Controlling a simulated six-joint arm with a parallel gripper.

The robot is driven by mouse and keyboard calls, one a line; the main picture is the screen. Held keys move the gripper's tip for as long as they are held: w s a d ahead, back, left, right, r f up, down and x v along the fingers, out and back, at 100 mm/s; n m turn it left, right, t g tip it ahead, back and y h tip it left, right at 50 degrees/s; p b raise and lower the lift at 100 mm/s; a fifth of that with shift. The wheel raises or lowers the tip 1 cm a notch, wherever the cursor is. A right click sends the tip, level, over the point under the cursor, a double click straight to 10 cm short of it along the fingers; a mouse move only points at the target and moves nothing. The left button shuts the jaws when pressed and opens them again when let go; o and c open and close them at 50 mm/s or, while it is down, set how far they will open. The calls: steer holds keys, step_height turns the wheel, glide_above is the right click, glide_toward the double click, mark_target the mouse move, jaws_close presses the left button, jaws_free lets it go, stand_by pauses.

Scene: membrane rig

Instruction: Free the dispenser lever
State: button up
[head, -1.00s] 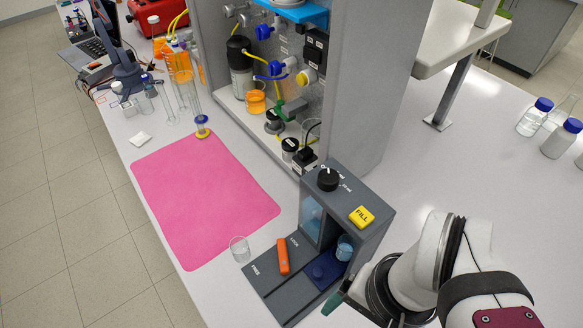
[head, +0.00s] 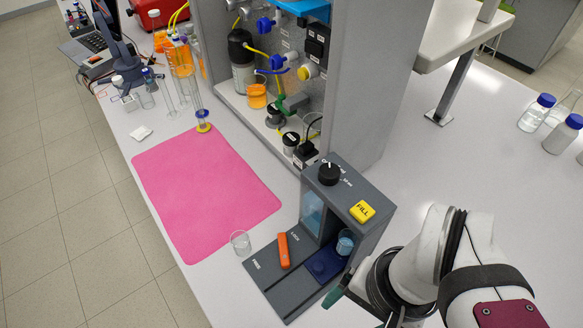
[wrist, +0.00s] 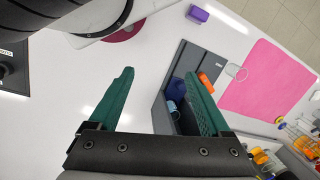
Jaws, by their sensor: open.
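The grey dispenser (head: 362,240) stands at the front of the bench with a black knob and a yellow FILL button on top. Its orange lever (head: 283,251) lies on the flat base, beside the LOCK lettering, with a second label further left. The lever also shows in the wrist view (wrist: 206,83), partly behind my right finger. A dark blue pad (head: 325,264) and a small cup with blue contents (head: 345,242) sit in the dispenser's bay. My gripper (wrist: 162,88) is open and empty, to the right of the dispenser base in the head view, apart from the lever.
An empty glass beaker (head: 241,242) stands just left of the dispenser base. A pink mat (head: 205,193) lies beyond it. The grey rig panel (head: 360,90) with tubing and valves rises behind. A purple block (wrist: 198,14) lies on the bench.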

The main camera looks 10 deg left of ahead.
steer(key=shift+w+r, duration=0.1)
steer(key=shift+w, duration=0.15)
steer(key=shift+c, duration=1.2)
steer(key=w+a+n, duration=0.1)
steer(key=w, duration=0.1)
steer(key=w+a+n, duration=0.1)
steer(key=w, duration=0.2)
steer(key=w+a+n+h, duration=0.1)
steer(key=w, duration=0.2)
steer(key=shift+w+a+r+n, duration=0.1)
steer(key=shift+w+r+n, duration=0.05)
steer(key=shift+w+n, duration=0.15)
steer(key=shift+c, duration=0.8)
steer(key=n, duration=0.5)
glide_above(283, 242)
step_height(283, 242, down, 5)
steer(key=shift+h, duration=0.4)
step_height(283, 242, down, 16)
steer(key=shift+r, duration=0.1)
jaws_close()
